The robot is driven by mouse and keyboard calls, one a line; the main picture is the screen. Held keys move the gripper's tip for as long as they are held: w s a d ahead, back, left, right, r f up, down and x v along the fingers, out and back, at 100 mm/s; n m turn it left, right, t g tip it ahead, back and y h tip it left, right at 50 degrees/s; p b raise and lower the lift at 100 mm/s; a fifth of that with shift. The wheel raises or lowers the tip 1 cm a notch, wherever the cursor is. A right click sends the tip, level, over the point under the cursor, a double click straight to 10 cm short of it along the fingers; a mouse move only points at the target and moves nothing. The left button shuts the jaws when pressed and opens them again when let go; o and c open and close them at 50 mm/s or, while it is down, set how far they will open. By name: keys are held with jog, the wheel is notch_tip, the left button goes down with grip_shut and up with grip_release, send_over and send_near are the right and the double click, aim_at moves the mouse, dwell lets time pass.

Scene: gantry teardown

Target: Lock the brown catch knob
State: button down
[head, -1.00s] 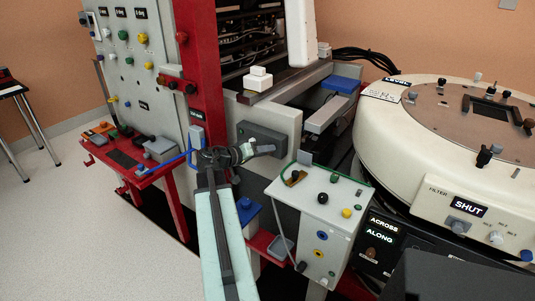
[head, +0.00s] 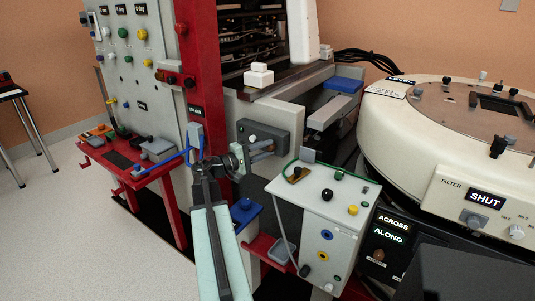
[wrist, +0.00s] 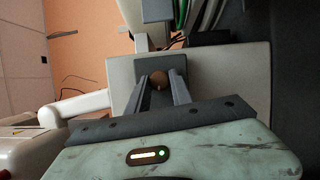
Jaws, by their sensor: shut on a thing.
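In the head view my gripper (head: 266,149) reaches right to the dark grey block (head: 256,134) on the pale frame of the machine. The knob is too small or hidden to make out there. Whether the catch is locked cannot be told.
A white control box (head: 306,202) with coloured knobs stands just right of my gripper. A red shelf (head: 124,166) is at left. A large round cream unit (head: 432,130) fills the right. A dark panel (head: 390,238) lit ACROSS and ALONG sits below it.

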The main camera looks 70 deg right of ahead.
jog(key=shift+s+f+n+b, duration=0.1)
jog(key=shift+f+n+b, duration=0.15)
jog(key=shift+n+b, duration=0.25)
jog(key=shift+r+n+h, duration=0.1)
jog(key=shift+n+h, duration=0.2)
jog(key=shift+n, duration=0.1)
jog(key=c, duration=1.1)
grip_release()
jog(key=shift+c, duration=0.2)
jog(key=v, duration=0.8)
jog(key=shift+b, duration=0.45)
